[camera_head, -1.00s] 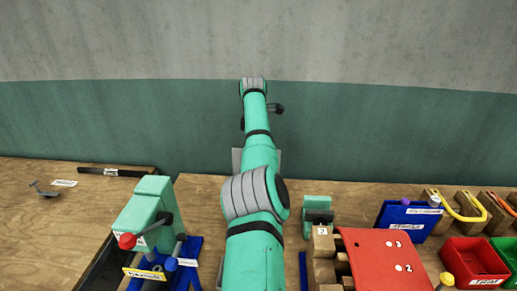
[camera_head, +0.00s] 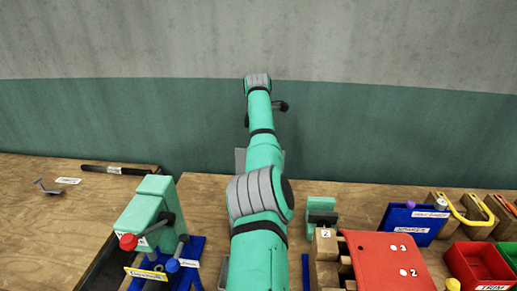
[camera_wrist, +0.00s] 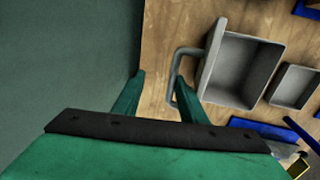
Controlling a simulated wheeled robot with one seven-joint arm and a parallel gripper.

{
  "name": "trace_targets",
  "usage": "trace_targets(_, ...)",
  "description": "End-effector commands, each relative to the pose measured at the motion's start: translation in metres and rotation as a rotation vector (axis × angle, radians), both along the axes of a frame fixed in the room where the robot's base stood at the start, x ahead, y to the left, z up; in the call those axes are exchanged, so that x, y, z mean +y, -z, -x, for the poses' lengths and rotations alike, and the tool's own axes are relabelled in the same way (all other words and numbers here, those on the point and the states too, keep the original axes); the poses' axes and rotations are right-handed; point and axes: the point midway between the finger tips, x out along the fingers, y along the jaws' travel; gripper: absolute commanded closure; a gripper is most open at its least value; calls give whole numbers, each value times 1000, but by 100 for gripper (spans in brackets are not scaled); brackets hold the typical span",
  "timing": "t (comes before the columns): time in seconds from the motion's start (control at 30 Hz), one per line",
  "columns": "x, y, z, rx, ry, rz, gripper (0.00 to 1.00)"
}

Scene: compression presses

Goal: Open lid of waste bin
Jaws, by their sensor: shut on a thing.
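The waste bin is a grey open box (camera_wrist: 238,68) on the wooden bench in the wrist view. Its lid (camera_wrist: 211,58) shows as a thin grey panel standing up along the bin's left side, with the opening uncovered. A grey bar handle (camera_wrist: 178,62) sticks out from the lid to the left. My gripper (camera_wrist: 160,78) has its two green fingers about the handle, the right finger against it, and is shut on it. In the head view my arm hides the gripper and most of the bin; a grey edge (camera_head: 239,160) shows beside the arm.
A smaller grey tray (camera_wrist: 294,86) and blue parts lie right of the bin. In the head view a green press (camera_head: 152,212) stands left, a red panel (camera_head: 388,262) and red bin (camera_head: 480,262) right. The wall (camera_head: 120,120) is close behind.

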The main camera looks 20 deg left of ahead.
Motion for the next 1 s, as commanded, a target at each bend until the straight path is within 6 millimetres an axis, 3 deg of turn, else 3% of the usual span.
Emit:
trace_targets(0.03,2,13,-1,2,-2,-2,72)
trace_targets(0.23,2,2,0,0,-2,-4,72)
trace_targets(0.7,-3,-87,18,-7,-1,-3,72)
trace_targets(1.0,-4,-108,23,-3,-2,-1,72)
